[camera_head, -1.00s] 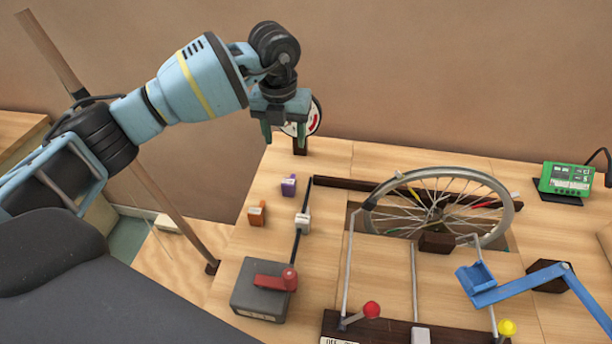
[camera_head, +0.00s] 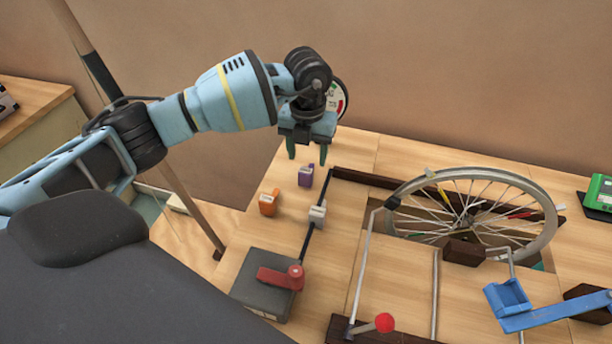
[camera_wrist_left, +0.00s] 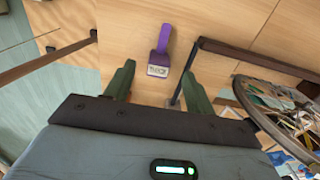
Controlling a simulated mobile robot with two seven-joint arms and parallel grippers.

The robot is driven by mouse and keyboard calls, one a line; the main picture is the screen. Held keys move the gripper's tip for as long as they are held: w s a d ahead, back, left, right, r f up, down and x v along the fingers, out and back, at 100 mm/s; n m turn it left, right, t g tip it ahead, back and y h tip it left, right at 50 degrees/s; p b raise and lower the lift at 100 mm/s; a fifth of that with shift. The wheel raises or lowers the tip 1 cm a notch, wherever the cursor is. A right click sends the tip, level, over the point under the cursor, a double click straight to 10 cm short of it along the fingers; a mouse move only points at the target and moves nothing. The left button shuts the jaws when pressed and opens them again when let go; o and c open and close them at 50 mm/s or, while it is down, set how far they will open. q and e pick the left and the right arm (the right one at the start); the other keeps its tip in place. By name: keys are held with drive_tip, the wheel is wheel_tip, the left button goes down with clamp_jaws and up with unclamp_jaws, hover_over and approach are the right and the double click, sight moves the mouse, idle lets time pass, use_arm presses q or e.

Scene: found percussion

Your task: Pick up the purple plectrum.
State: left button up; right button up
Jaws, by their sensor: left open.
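The purple plectrum (camera_head: 306,177) stands on the wooden table near its left end, a pale label on its base. My left gripper (camera_head: 307,153) is open and empty, and in the head view its fingers hang just behind and above the plectrum. In the left wrist view the purple plectrum (camera_wrist_left: 164,40) lies in line with the gap between the two green fingers of my left gripper (camera_wrist_left: 158,72), its labelled base towards the gripper. The fingers do not appear to touch it. My right gripper is out of view.
An orange plectrum-like piece (camera_head: 268,204) and a white block (camera_head: 317,214) on a dark rail stand close by. A spoked wheel (camera_head: 470,215) is to the right, a grey box (camera_head: 258,296) with a red lever in front. A round gauge (camera_head: 341,100) is partly hidden behind my gripper.

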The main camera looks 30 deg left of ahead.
sight(307, 168)
use_arm(q)
wheel_tip(307, 168, down, 5)
drive_tip(key=shift+s+f, duration=0.1)
drive_tip(key=shift+s, duration=0.05)
drive_tip(key=c, duration=1)
wheel_tip(307, 168, up, 10)
drive_tip(key=shift+r, duration=0.1)
drive_tip(key=shift+c, duration=0.2)
drive_tip(key=shift+d, duration=0.1)
